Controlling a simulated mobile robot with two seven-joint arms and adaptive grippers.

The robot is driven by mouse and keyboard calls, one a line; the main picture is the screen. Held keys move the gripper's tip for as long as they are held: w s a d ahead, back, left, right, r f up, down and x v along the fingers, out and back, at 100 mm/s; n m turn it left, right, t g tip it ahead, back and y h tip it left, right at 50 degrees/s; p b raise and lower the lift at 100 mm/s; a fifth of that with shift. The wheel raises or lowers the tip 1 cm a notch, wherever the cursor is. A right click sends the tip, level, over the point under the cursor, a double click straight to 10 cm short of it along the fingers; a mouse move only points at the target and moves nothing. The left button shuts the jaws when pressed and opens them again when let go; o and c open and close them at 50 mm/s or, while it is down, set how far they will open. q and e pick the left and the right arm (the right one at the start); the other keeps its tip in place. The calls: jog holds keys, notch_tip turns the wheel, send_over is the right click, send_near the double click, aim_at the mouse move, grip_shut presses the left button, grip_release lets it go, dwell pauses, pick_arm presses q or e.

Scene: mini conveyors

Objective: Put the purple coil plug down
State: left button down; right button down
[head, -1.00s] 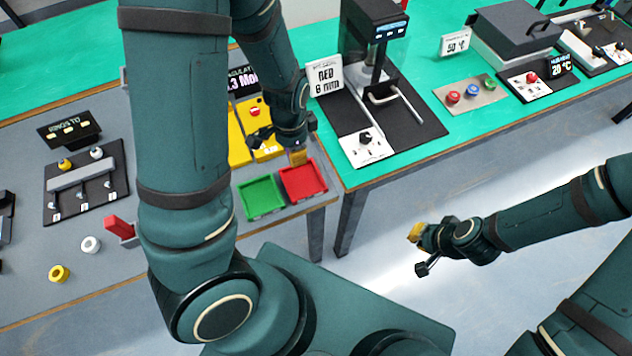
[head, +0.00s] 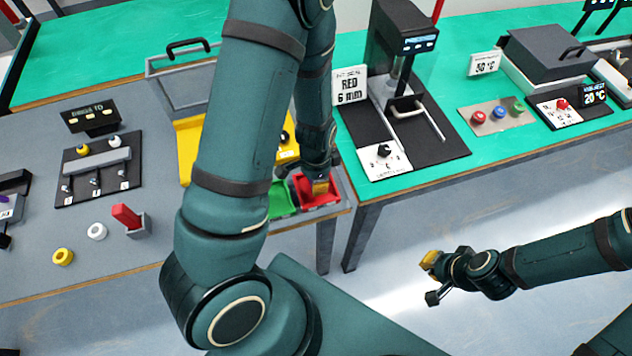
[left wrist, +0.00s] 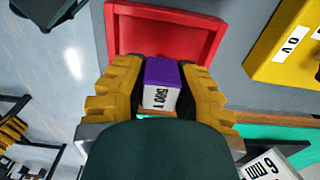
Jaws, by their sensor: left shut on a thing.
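My left gripper (head: 320,186) is over the red tray (head: 334,202) in the head view, with its fingertips pointing down. In the left wrist view the left gripper (left wrist: 160,92) is shut on the purple coil plug (left wrist: 163,74), a small block with a purple top and a white label on its side. The plug overlaps the near side of the red tray (left wrist: 205,28) there; its height over the tray floor cannot be told. The plug is not made out in the head view. My right gripper (head: 431,261) hangs over open floor at the right; its finger gap is not clear.
A green tray (head: 281,203) adjoins the red one, partly behind my left arm. Yellow panels (head: 189,135) stand behind. A black press (head: 412,70) is on the green table to the right. A red piece (head: 126,216) stands in a grey holder at left, beside white and yellow rings.

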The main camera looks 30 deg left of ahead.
pick_arm(q)
jog(key=shift+f, duration=0.35)
jog(key=shift+f, duration=0.15)
jog(key=c, duration=0.9)
grip_release()
jog(key=shift+o, duration=0.2)
jog(key=shift+r, duration=0.25)
notch_tip(320, 180, up, 12)
jog(key=p, duration=0.3)
